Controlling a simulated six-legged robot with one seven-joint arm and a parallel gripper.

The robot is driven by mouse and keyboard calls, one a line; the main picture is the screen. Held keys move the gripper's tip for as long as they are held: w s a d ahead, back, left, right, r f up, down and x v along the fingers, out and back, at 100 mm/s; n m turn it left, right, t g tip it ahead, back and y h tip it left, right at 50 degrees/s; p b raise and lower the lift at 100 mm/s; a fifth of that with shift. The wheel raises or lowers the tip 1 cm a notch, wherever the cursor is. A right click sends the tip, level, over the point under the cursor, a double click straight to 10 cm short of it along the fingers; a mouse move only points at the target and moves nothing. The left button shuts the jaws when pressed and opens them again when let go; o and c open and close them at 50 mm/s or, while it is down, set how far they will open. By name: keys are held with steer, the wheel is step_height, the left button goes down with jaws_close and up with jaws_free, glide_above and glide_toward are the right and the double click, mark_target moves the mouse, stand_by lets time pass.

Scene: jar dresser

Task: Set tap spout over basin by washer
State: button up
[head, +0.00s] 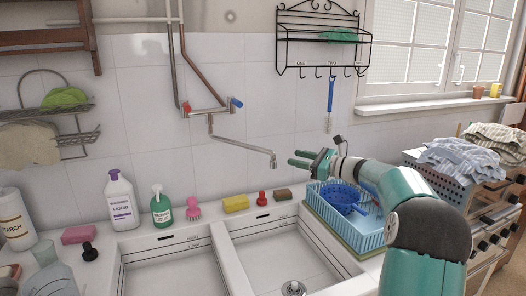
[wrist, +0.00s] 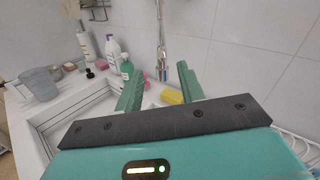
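The metal tap spout (head: 243,147) reaches from the wall tap toward the right, its tip bent down on the side of the right basin (head: 275,262). The left basin (head: 160,275) is beside it. In the wrist view the spout (wrist: 161,35) appears above and between my fingers. My gripper (head: 297,158) is just right of the spout tip, fingers pointing left at about its height. It looks open and empty, with the green fingers apart in the wrist view (wrist: 160,68). No contact with the spout shows.
A blue dish rack (head: 330,218) with a blue colander (head: 343,197) stands below my gripper. Bottles (head: 121,200), a yellow sponge (head: 236,204) and a red stopper (head: 262,198) line the back ledge. A wire shelf (head: 322,42) hangs above. Space over the basins is clear.

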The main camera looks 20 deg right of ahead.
mark_target(268, 151)
steer(key=x, duration=1.3)
steer(key=shift+w+a, duration=0.1)
steer(key=shift+w, duration=0.15)
jaws_close()
